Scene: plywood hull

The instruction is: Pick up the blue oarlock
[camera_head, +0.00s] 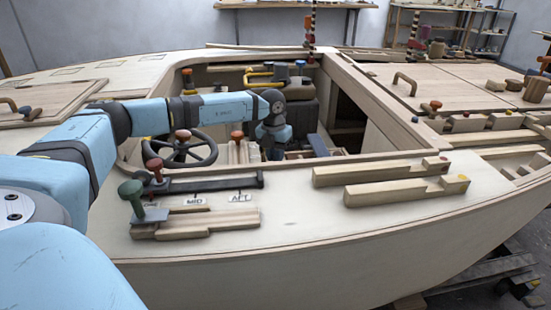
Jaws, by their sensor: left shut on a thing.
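My left arm reaches in from the left over the cockpit and bends down. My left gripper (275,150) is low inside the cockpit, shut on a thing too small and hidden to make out. I cannot pick out the blue oarlock with certainty. A dark blue piece (319,145) lies in the cockpit just right of the gripper. Small blue-topped pieces also show at the far side of the cockpit (300,64) and on the left deck (25,111). My right gripper is not in view.
A black steering wheel (180,150) and a red-topped post (237,137) stand left of the gripper. The cockpit coaming (290,162) runs in front. The near deck holds wooden blocks (405,188), a green-topped piece (131,191) and MID and AFT labels (241,197).

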